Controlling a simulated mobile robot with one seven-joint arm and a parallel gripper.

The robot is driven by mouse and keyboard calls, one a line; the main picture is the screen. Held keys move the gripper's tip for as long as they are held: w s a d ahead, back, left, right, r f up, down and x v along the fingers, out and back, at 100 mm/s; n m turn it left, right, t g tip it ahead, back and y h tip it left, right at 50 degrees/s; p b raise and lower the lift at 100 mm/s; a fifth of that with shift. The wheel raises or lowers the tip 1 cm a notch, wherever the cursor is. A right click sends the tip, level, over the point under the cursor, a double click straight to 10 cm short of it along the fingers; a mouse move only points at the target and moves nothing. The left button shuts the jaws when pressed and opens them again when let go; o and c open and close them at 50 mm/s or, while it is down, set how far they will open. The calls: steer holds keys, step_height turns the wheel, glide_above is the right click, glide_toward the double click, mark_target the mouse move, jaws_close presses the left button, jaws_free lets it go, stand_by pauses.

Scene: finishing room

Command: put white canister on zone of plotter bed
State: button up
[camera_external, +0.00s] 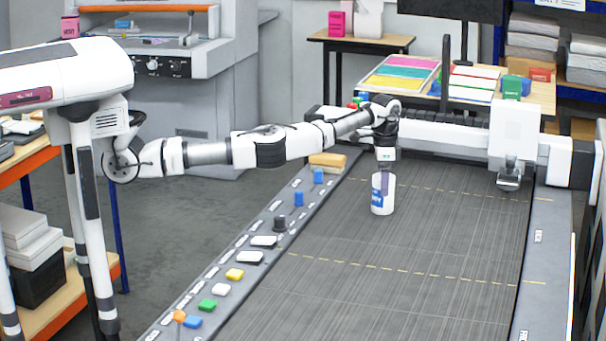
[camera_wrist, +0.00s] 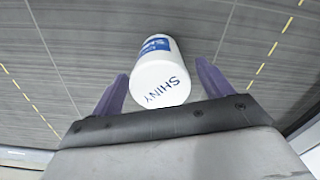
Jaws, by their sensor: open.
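The white canister (camera_external: 383,197) with a blue label stands upright on the grey plotter bed (camera_external: 400,300), near its far left part. My gripper (camera_external: 385,185) is directly above and around the canister's top, pointing down. In the wrist view the canister (camera_wrist: 160,72) shows the word SHINY and lies between the two purple fingers of my gripper (camera_wrist: 160,90). The fingers are open, with a visible gap on each side of it. Yellow dashed lines (camera_external: 372,267) cross the bed in front of and behind the canister.
A side rail (camera_external: 245,257) left of the bed carries several small coloured blocks and dark pieces. The plotter's white gantry (camera_external: 450,137) spans the bed behind my gripper, with a carriage (camera_external: 513,135) at right. The near bed is clear.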

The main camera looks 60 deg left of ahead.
step_height(320, 180, up, 10)
steer(key=shift+r+b, duration=0.25)
steer(key=shift+b, duration=0.2)
